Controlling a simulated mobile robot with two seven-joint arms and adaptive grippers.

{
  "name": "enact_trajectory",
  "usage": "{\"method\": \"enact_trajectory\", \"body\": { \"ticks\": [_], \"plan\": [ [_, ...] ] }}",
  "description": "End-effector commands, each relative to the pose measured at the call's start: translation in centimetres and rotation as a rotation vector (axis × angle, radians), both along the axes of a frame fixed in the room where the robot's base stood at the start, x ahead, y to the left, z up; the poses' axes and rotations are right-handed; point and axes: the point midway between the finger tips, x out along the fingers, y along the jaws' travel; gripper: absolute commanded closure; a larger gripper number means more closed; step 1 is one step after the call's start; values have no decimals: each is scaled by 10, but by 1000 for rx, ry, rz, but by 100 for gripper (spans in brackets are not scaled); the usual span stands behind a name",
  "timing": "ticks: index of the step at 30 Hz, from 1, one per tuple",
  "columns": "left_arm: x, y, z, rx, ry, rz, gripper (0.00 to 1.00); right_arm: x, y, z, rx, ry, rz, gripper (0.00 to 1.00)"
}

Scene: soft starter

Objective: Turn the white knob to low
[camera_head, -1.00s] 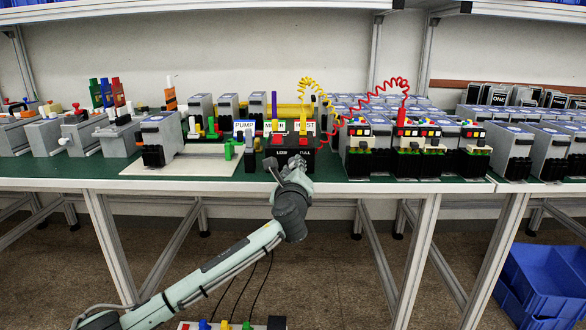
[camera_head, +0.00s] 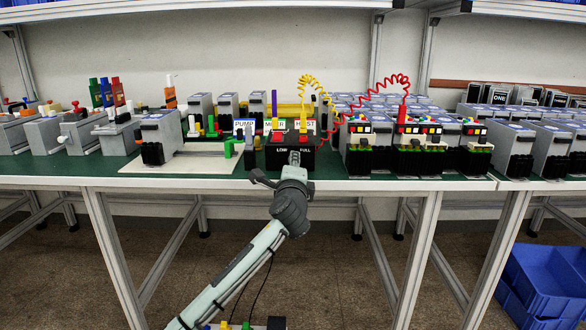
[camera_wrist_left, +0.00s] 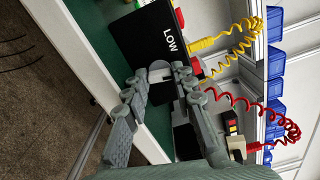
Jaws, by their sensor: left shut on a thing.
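The black box with LOW and FULL labels (camera_head: 283,141) stands at the table's front edge, with red parts on top. My left gripper (camera_head: 294,158) reaches its front face from below in the head view. In the left wrist view, a pale knob (camera_wrist_left: 159,67) shows between the two fingers of my left gripper (camera_wrist_left: 160,75), against the black box (camera_wrist_left: 150,38) beside the LOW label. The gripper is shut on this knob. The fingers cover part of the knob, and its pointing direction cannot be told. My right gripper is in neither view.
A white board (camera_head: 182,164) with green parts lies left of the box. Grey units with black fronts (camera_head: 418,160) stand to the right. Yellow (camera_head: 313,79) and red (camera_head: 385,84) coiled cords arch above. The space before the table is open.

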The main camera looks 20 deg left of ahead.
Motion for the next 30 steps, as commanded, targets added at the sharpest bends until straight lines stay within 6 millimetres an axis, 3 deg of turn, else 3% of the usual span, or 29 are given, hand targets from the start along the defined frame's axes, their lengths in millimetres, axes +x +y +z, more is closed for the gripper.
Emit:
{"method": "enact_trajectory", "body": {
  "ticks": [11,18,30],
  "plan": [
    [0,-2,-2,-349,-98,-2,100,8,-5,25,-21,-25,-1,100],
    [0,-1,-3,-566,-160,-1,100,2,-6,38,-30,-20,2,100],
    [0,-1,-2,-842,-241,-1,100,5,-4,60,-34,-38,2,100]
  ]
}}
